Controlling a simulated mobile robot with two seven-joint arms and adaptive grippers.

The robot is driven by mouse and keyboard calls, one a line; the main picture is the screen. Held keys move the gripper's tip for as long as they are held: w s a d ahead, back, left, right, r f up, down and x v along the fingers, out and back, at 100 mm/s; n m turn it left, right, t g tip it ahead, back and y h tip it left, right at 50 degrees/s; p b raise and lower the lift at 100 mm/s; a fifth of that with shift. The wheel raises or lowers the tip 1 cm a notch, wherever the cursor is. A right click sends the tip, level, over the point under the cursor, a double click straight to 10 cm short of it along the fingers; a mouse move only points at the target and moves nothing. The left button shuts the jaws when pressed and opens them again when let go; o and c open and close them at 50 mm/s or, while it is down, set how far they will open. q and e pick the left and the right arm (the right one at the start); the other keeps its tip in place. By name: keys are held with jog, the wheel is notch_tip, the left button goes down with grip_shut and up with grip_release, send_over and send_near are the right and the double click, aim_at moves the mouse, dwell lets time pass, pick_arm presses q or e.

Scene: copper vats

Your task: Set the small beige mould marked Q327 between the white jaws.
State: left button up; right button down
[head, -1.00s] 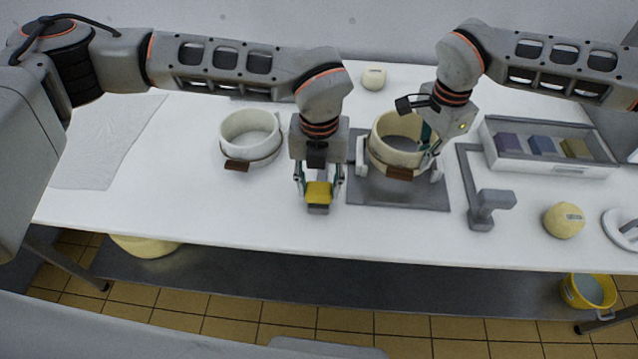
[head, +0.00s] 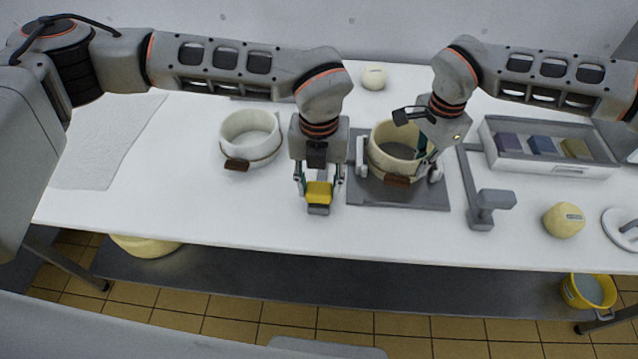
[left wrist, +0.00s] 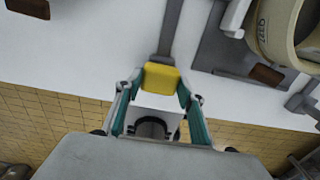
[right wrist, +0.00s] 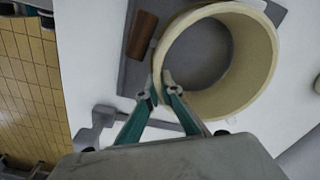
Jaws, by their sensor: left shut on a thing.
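The beige mould (head: 381,158), a round open ring with a brown grip, is between the two white jaws (head: 361,156) over a grey plate (head: 400,200). Its marking shows in the left wrist view (left wrist: 264,30). I cannot tell whether it touches the plate. My right gripper (head: 424,164) is shut on its rim at the right front, with one finger inside and one outside; it also shows in the right wrist view (right wrist: 159,90). My left gripper (head: 319,184) is shut on a yellow block (head: 318,194) on a grey bar, left of the plate.
A similar whitish mould (head: 250,130) with a brown grip stands to the left. A grey post (head: 488,203) is right of the plate. A tray of coloured blocks (head: 560,166) is at the right. A yellowish ball-like thing (head: 563,220) lies near the front edge. The table's left front is clear.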

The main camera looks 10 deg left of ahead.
pick_arm(q)
jog(key=shift+s+f, duration=0.1)
jog(key=shift+f, duration=0.05)
pick_arm(e)
jog(key=shift+f, duration=0.35)
jog(key=c, duration=2.2)
grip_release()
jog(key=shift+o, duration=0.2)
notch_tip(320, 180, up, 12)
jog(key=shift+s+d+r, duration=0.1)
